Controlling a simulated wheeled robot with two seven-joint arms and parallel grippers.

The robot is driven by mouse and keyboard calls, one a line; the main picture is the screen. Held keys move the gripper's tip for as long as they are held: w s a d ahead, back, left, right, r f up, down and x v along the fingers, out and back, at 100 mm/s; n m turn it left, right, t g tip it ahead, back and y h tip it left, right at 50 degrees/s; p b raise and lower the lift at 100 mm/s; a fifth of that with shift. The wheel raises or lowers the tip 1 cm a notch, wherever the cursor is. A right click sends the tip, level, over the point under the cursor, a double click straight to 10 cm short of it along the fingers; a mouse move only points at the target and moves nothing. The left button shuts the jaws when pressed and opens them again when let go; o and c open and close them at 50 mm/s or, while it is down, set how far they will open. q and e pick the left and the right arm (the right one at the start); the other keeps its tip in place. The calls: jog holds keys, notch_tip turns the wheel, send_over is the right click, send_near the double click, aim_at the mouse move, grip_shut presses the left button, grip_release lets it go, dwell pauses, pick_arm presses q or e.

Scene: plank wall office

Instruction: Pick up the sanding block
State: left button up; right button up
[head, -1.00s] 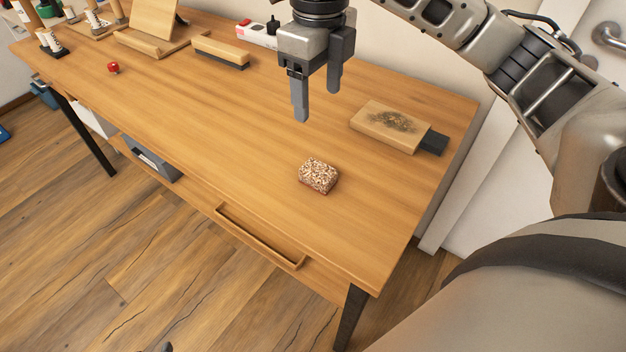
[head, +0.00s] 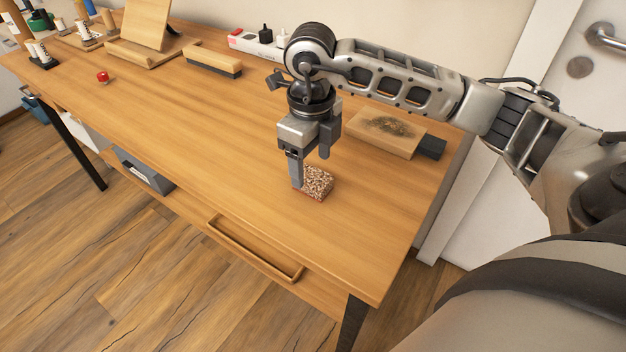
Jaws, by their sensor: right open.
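The sanding block, a small brown block with pale speckles (head: 319,187), lies on the wooden desk (head: 230,150) near its front right part. My right gripper (head: 311,171) is open and points down at the block. One finger comes down at the block's left side and the other is behind its far side. The fingers hide part of the block's far left. I cannot tell whether either finger touches it. My left gripper is out of view.
The desk left of the block is clear.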

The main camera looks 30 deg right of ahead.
aim_at(313, 176)
jog(key=shift+w+d+f, duration=0.1)
jog(key=shift+d+f, duration=0.05)
jog(key=shift+f, duration=1.05)
jog(key=shift+w+d+f, duration=0.1)
jog(key=shift+f, duration=1.05)
jog(key=c, duration=1.1)
jog(key=shift+r, duration=0.1)
